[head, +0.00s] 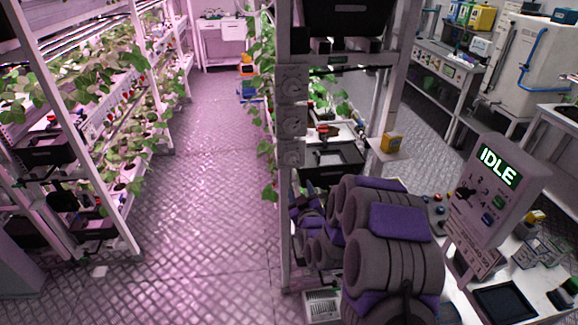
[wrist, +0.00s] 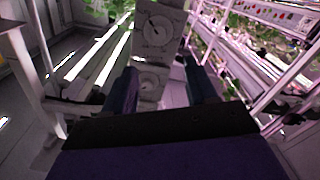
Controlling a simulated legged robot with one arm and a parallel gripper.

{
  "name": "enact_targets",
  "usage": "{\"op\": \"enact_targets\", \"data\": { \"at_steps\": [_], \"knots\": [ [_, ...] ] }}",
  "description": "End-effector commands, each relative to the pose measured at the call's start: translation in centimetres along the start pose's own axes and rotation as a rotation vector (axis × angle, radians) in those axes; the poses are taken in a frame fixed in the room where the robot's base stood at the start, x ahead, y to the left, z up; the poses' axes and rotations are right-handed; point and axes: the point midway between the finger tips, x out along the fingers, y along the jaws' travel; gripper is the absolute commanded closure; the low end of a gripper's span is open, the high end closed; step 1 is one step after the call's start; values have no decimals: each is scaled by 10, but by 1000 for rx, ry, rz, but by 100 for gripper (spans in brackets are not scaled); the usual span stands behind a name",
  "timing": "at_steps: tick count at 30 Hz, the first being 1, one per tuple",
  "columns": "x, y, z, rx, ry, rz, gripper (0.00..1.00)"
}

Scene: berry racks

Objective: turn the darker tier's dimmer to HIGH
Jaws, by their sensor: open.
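Three pale grey dimmer boxes with round dials are stacked on the near rack post: the top dimmer (head: 292,82), middle dimmer (head: 292,119) and bottom dimmer (head: 292,153). In the wrist view, an upper dial (wrist: 155,31) with a dark pointer and scale marks lies ahead, and a lower dial (wrist: 150,82) shows between my fingers. My gripper (wrist: 160,68) is open and empty, one dark finger on each side of the lower dial. Contact cannot be told. Dial lettering is too small to read, and which tier is darker is unclear.
The rack post (head: 284,220) stands beside my arm. A black tray (head: 335,160) sits on the rack just right of the dimmers. A console (head: 497,185) reading IDLE stands on the right bench. The patterned floor aisle (head: 205,190) is clear, with a planted rack at left.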

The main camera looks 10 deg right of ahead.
Motion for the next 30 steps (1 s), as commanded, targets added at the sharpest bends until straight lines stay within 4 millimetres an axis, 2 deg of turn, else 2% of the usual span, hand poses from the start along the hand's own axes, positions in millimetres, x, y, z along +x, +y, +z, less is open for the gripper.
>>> {"op": "enact_targets", "data": {
  "at_steps": [3,18,30],
  "knots": [
    [20,0,0,0,5,2,43],
    [91,-1,-1,-1,4,2,43],
    [134,-1,0,-1,1,0,43]
  ]
}}
